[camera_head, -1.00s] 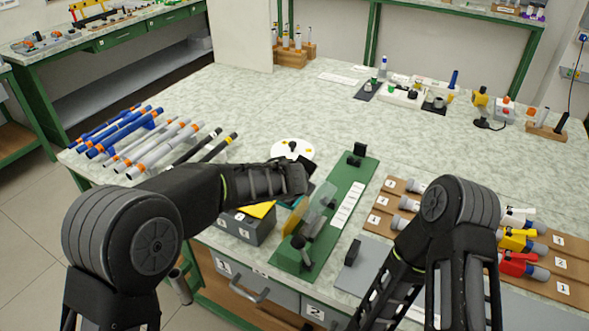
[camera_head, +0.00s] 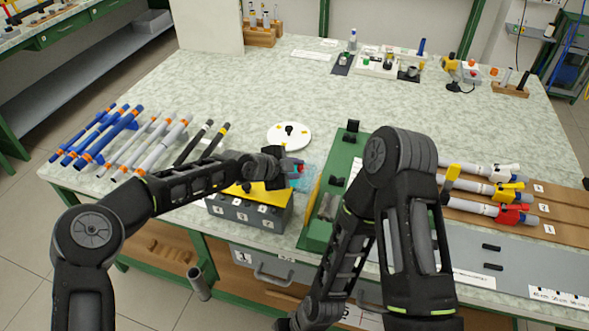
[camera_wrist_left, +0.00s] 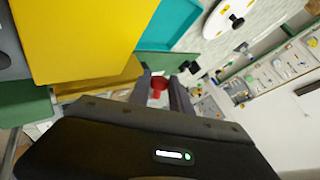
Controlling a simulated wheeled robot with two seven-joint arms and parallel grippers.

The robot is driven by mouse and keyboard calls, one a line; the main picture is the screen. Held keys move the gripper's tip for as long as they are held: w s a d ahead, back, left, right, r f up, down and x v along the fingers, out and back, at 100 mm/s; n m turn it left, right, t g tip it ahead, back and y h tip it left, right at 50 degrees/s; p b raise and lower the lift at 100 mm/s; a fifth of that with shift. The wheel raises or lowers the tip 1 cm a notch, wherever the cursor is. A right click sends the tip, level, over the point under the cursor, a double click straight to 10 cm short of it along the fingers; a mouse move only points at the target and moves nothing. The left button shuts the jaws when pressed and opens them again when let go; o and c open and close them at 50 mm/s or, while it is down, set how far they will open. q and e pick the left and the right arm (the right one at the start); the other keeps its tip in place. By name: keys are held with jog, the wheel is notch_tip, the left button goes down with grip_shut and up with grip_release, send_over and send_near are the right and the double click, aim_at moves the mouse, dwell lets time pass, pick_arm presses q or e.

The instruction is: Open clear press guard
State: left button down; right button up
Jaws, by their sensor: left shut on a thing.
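The press stands on a green base (camera_head: 318,228) at the table's front, with a yellow upright plate (camera_head: 309,203). Its clear guard (camera_head: 311,178) is a pale bluish see-through panel, now to the left of and behind the yellow plate. My left gripper (camera_head: 298,169) is shut on the guard's red knob, above the table behind the grey box. In the left wrist view the red knob (camera_wrist_left: 158,86) sits between the fingers; a large yellow surface (camera_wrist_left: 85,38) and a teal panel (camera_wrist_left: 172,22) are close by. My right gripper is out of view; its arm hides part of the press.
A grey numbered box (camera_head: 245,211) with a yellow top stands left of the press. A white disc (camera_head: 289,136) lies behind the gripper. Blue and grey rods lie at left. A brown board (camera_head: 560,207) with several tools is at right. The table's middle is clear.

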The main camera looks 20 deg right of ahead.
pick_arm(q)
jog(key=shift+w+a+f+h, duration=0.15)
jog(key=shift+w+f+h, duration=0.05)
jog(key=shift+h, duration=0.1)
jog(key=c, duration=1.2)
grip_release()
jog(key=b+v, duration=0.2)
jog(key=v, duration=0.5)
jog(key=shift+s+a+r, duration=0.15)
jog(key=shift+a+r, duration=0.05)
jog(key=shift+a, duration=0.05)
